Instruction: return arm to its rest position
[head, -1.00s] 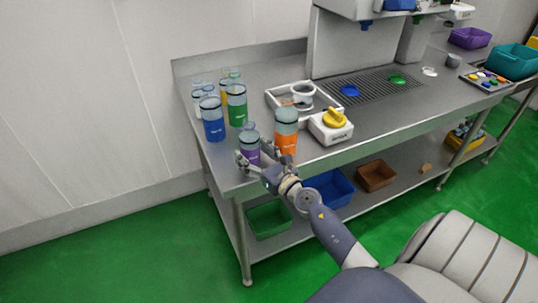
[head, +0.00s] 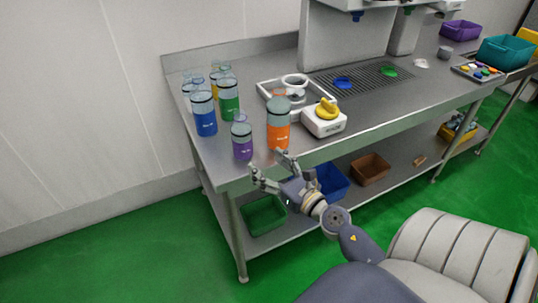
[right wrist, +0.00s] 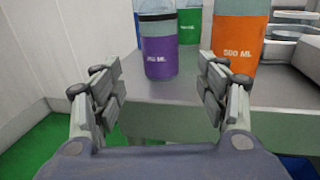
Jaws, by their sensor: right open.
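My right gripper (head: 271,171) is open and empty, just off the front edge of the steel table (head: 211,165). In the right wrist view its two fingers (right wrist: 162,100) stand wide apart with nothing between them. A purple measuring cup (head: 242,141) stands upright on the table near the front left corner, beyond the fingertips; it also shows in the right wrist view (right wrist: 159,50). An orange 500 ML cup (head: 278,130) stands to its right, also upright and apart from the gripper. My left gripper is not in view.
Blue (head: 204,117) and green (head: 229,102) cups and several others stand behind. A white device with a yellow knob (head: 323,118) stands to the right. Below, the shelf holds green (head: 263,217), blue (head: 333,183) and brown (head: 370,169) bins. Green floor in front is open.

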